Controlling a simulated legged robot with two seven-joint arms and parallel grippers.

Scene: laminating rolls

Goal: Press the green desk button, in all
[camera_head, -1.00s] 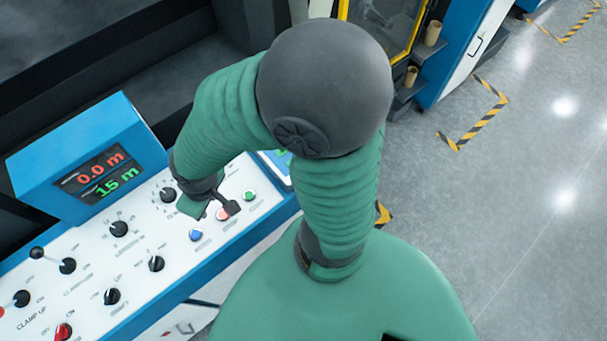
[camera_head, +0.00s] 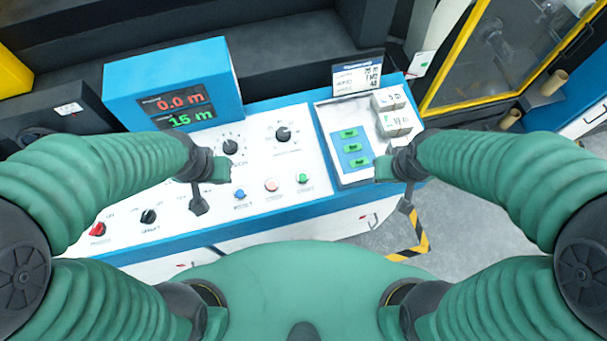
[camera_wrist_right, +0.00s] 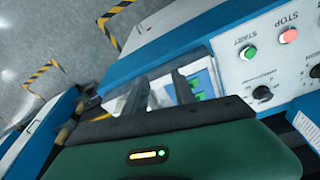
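The green desk button (camera_head: 303,178) is a small round button on the white control panel (camera_head: 262,150), right of a pale red button (camera_head: 271,185) and a blue button (camera_head: 239,194). In the right wrist view the green button (camera_wrist_right: 248,52) is marked START. My left gripper (camera_head: 210,188) is above the panel, left of the blue button, with its fingers apart and empty. My right gripper (camera_head: 396,186) is near the panel's right end, right of the green button; its two fingers (camera_wrist_right: 160,92) are apart with nothing between them. Neither gripper touches the green button.
A blue display box (camera_head: 172,84) reads 0.0 m and 15 m. Black knobs and a red knob (camera_head: 97,229) stand on the panel. A tray at right holds green pieces (camera_head: 351,148) and white boxes (camera_head: 391,112). A yellow-framed machine (camera_head: 490,60) stands at the right.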

